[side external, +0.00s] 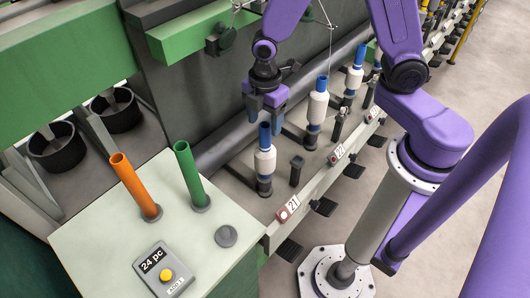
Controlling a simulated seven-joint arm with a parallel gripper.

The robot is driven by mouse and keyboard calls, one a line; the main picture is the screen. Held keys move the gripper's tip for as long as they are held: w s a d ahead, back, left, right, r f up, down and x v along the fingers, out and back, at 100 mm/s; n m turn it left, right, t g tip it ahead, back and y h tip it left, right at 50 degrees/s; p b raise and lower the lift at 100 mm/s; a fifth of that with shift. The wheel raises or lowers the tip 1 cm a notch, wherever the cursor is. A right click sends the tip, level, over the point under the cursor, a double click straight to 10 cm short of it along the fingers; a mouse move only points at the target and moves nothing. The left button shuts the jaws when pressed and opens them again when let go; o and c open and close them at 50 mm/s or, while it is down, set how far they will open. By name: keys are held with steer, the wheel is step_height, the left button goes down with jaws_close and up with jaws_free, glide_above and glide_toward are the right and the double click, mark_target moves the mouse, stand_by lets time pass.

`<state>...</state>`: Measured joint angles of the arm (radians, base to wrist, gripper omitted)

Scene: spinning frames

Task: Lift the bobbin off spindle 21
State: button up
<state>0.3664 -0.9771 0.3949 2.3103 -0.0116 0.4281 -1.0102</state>
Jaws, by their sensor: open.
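The bobbin (265,161) at spindle 21 stands upright, with white yarn wound on a blue tube whose top sticks up bare. A red and white tag (289,209) reading 21 is on the rail in front of it. My gripper (265,110) points down just above the blue tube top, with its jaws open and empty. I cannot tell whether the fingertips reach down beside the tube top.
More bobbins stand in the row behind, the nearest (316,108) by tag 22 (337,154). A pale table (110,220) at front left holds an orange tube (135,186), a green tube (189,170) and a grey box (161,271) reading "24 pc". Thin threads hang above.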

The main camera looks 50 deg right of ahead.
mark_target(265, 136)
steer(key=shift+s+a+f, duration=0.1)
steer(key=shift+s+f, duration=0.05)
steer(key=shift+f, duration=2.65)
jaws_close()
